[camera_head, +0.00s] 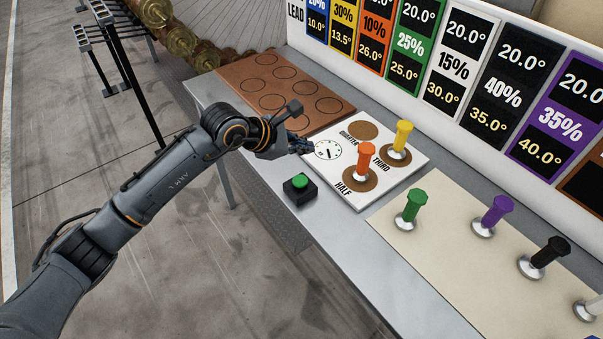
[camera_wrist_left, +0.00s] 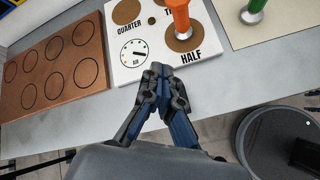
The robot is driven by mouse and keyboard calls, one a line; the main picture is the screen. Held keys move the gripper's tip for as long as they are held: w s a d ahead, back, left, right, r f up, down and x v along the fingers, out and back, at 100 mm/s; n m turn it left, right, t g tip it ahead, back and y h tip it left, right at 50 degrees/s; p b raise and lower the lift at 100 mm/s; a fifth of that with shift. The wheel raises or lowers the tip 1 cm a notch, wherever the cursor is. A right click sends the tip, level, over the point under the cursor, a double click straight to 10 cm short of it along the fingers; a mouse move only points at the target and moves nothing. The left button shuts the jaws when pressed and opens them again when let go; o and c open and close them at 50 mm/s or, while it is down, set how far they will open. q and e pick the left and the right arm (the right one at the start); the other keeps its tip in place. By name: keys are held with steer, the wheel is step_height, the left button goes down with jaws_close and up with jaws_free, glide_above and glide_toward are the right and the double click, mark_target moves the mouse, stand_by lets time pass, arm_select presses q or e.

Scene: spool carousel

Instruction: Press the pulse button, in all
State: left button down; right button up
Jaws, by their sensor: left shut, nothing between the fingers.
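The pulse button, which I take to be the green button (camera_head: 300,181) on a small black box, sits near the front edge of the grey counter. My left gripper (camera_head: 306,146) is shut and empty, over the near edge of the white panel, beyond the button and apart from it. In the left wrist view the closed fingertips (camera_wrist_left: 160,72) are in front of the dial marked AIR (camera_wrist_left: 133,53). The button cannot be made out in that view. My right gripper is not in view.
The white panel (camera_head: 372,196) holds an orange peg (camera_head: 365,157) at HALF and a yellow peg (camera_head: 402,135) at THIRD; QUARTER is empty. A brown board (camera_head: 236,78) with circles lies left. Green (camera_head: 413,204), purple and black pegs stand on a cream board right.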

mark_target(298, 182)
arm_select(q)
steer(key=shift+y, duration=0.5)
steer(key=f+b, duration=0.1)
steer(key=f, duration=0.2)
steer(key=a+f+b, duration=0.1)
steer(key=f, duration=0.1)
steer(key=f+b, duration=0.2)
steer(key=f, duration=0.1)
steer(key=shift+w+a+f, duration=0.2)
steer(key=shift+w+f, duration=0.15)
steer(key=shift+w, duration=0.05)
steer(key=shift+f+b, duration=0.35)
steer(key=shift+f, duration=0.05)
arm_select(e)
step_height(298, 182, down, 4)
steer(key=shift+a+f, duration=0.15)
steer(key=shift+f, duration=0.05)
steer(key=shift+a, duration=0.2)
arm_select(q)
steer(key=shift+f+b, duration=0.4)
steer(key=shift+b, duration=0.25)
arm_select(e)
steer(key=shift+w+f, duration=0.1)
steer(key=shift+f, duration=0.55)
